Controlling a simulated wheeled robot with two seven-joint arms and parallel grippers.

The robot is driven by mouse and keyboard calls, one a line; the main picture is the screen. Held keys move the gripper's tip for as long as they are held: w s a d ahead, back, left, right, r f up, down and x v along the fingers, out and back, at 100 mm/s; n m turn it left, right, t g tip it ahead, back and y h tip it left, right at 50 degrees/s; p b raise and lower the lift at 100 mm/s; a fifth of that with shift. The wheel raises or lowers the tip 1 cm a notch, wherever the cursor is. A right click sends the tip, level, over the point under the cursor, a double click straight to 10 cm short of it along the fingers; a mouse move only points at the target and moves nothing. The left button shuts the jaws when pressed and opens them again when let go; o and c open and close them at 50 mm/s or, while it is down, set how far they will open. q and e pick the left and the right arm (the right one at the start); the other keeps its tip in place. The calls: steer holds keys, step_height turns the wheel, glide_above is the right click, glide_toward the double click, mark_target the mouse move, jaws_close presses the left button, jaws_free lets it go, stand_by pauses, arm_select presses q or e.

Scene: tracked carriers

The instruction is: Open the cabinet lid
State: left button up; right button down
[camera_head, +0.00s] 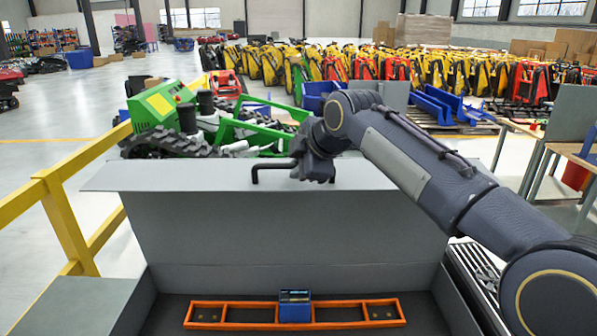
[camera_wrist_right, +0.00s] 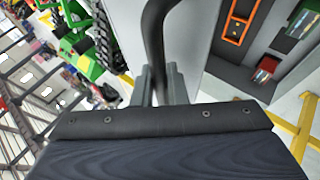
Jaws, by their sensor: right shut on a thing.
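The grey cabinet lid (camera_head: 200,215) is raised and stands steeply at the back of the open cabinet (camera_head: 140,305). Its black bar handle (camera_head: 268,166) is at the lid's upper edge. My right gripper (camera_head: 306,168) is at the handle's right part, with its arm reaching in from the right. In the right wrist view, the gripper's fingers (camera_wrist_right: 160,85) are closed around the dark handle bar (camera_wrist_right: 153,40). The head view hides the fingertips. My left gripper is not in view.
Inside the cabinet lie an orange frame (camera_head: 235,315) and a blue box (camera_head: 295,306). A yellow railing (camera_head: 62,222) runs along the left. A green tracked machine (camera_head: 165,110) stands behind the lid. A table (camera_head: 565,150) is at the right.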

steer(key=shift+w+f, duration=0.2)
steer(key=shift+w, duration=0.05)
steer(key=c, duration=1.5)
jaws_free()
steer(key=shift+o, duration=0.2)
steer(key=b+v, duration=0.1)
steer(key=v, duration=0.7)
steer(key=shift+r, duration=0.2)
steer(key=shift+w, duration=0.1)
